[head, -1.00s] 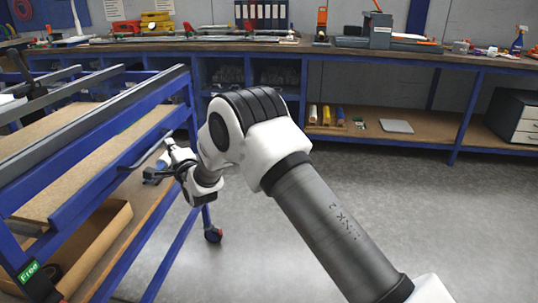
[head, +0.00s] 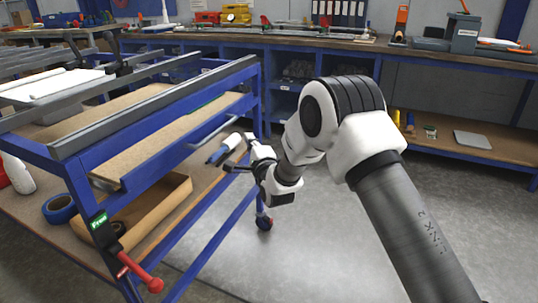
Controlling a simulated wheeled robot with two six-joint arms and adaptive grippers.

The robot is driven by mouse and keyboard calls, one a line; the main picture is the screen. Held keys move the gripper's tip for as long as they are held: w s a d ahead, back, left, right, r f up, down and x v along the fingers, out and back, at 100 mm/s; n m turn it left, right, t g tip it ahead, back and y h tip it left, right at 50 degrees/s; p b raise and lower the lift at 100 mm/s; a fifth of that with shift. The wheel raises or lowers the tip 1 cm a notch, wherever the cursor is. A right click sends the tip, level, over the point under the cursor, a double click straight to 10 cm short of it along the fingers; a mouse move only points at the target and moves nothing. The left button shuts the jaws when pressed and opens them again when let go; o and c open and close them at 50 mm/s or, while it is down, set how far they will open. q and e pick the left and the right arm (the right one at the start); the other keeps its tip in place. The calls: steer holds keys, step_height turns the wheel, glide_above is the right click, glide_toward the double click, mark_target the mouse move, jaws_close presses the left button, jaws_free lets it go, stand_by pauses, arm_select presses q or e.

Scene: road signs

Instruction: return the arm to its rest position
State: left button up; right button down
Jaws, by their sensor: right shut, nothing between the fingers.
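My right arm comes in from the lower right, bent at a white and black joint. It reaches left to the side of a blue-framed trolley (head: 155,108). My right gripper (head: 232,165) is small and dark, shut and empty, at the trolley's right end near its lower shelf. A blue and white item (head: 222,150) shows close behind the gripper; I cannot tell whether they touch. My left arm and gripper are not in view.
A cardboard tray (head: 165,212), a blue tape roll (head: 60,208) and a red-handled lever (head: 140,272) are on the trolley. A long workbench (head: 420,50) runs along the back wall. The grey floor (head: 330,240) is clear around my arm.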

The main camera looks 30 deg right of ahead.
steer(key=s+a+f+n+g, duration=0.1)
steer(key=s+f+g, duration=0.2)
steer(key=s+f, duration=0.6)
steer(key=s+a+f+g, duration=0.15)
steer(key=s+f, duration=0.35)
steer(key=f, duration=0.7)
steer(key=s+a+f+n+g+y, duration=0.1)
steer(key=s+f+n+g, duration=0.35)
steer(key=s+f, duration=0.55)
steer(key=s+f+n+g+y, duration=0.1)
steer(key=s+f+n+g, duration=0.4)
steer(key=s, duration=0.8)
steer(key=s+f+n+g, duration=0.2)
steer(key=s+n+g, duration=0.55)
steer(key=s, duration=0.65)
step_height(320, 180, up, 24)
steer(key=n+t+p, duration=0.2)
steer(key=p, duration=2.2)
steer(key=shift+w+a, duration=0.35)
steer(key=shift+a, duration=0.05)
steer(key=shift+f, duration=0.1)
